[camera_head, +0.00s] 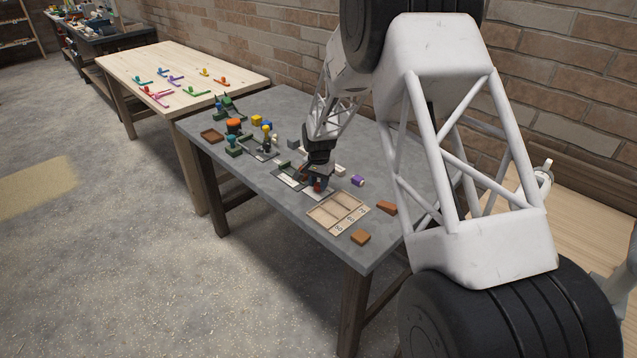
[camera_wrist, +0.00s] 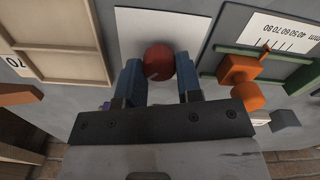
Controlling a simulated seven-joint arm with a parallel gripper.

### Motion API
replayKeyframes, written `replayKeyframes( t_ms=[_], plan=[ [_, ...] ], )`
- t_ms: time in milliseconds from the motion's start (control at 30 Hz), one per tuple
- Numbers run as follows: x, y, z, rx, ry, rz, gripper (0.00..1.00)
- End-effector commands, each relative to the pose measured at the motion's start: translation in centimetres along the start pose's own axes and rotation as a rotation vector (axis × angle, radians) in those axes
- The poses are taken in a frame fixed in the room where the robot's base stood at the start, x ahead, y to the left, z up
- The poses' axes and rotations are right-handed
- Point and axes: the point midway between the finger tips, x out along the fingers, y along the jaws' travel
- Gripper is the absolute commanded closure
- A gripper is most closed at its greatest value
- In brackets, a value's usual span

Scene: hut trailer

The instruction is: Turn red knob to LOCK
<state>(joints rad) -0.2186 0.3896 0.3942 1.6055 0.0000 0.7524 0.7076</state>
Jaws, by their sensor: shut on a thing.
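A round red knob (camera_wrist: 159,62) sits between the two blue-grey fingers of my gripper (camera_wrist: 159,82) in the wrist view, and the fingers are closed on its sides. Behind it lies a white plate (camera_wrist: 150,22); no LOCK label can be read on it. In the head view my gripper (camera_head: 318,186) is low over the grey table, pointing down, and a small bit of the red knob (camera_head: 317,187) shows at its fingertips. The knob's angle cannot be told.
A wooden compartment tray (camera_head: 338,212) lies close by on the grey table (camera_head: 290,222). Brown blocks (camera_head: 360,237) and a purple cylinder (camera_head: 357,181) are near it. An orange piece on a green-edged scale (camera_wrist: 240,70) stands beside the gripper. Several coloured items crowd the table's far end.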

Motion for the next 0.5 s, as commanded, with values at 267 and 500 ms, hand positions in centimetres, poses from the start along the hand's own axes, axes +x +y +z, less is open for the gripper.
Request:
replayKeyframes(
  t_ms=[267, 500],
  plan=[
    [-0.02, 0.03, -0.02, 0.051, 0.000, 0.000, 0.91],
    [-0.03, 0.03, -0.02, 0.052, 0.000, 0.000, 0.91]
  ],
)
